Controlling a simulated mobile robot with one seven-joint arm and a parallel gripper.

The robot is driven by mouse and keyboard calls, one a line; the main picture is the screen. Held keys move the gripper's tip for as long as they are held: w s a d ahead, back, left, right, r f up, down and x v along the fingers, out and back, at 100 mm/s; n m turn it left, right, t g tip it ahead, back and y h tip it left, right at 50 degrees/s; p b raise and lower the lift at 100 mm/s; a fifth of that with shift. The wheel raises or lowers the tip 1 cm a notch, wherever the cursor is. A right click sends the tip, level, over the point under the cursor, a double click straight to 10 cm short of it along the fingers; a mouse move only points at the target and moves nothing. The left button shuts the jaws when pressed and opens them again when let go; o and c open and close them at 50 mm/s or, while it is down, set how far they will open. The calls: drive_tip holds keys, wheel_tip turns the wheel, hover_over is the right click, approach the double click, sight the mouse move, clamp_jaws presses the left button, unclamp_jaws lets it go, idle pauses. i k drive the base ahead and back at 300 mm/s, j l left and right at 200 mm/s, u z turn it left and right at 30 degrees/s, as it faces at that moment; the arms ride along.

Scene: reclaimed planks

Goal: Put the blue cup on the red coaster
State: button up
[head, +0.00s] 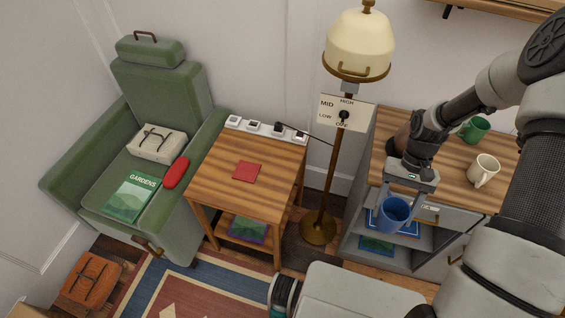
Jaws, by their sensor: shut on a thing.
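The blue cup (393,215) hangs in my gripper (399,197), in front of the wooden cabinet at the right. My gripper is shut on the cup near its rim. The cup is tilted a little toward the camera and its opening shows. The red coaster (246,171) lies flat and bare on the small wooden side table (273,157), to the left of the cup and well apart from it. The exact hold of the fingers on the cup is too small to tell.
A floor lamp (336,180) with a dial sign stands between the side table and the cabinet (440,180). A green mug (474,130) and a cream mug (484,170) stand on the cabinet. A green armchair (165,90) is at left.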

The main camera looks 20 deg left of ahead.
sight(245, 174)
drive_tip(key=i+j, duration=0.1)
drive_tip(key=j, duration=1.3)
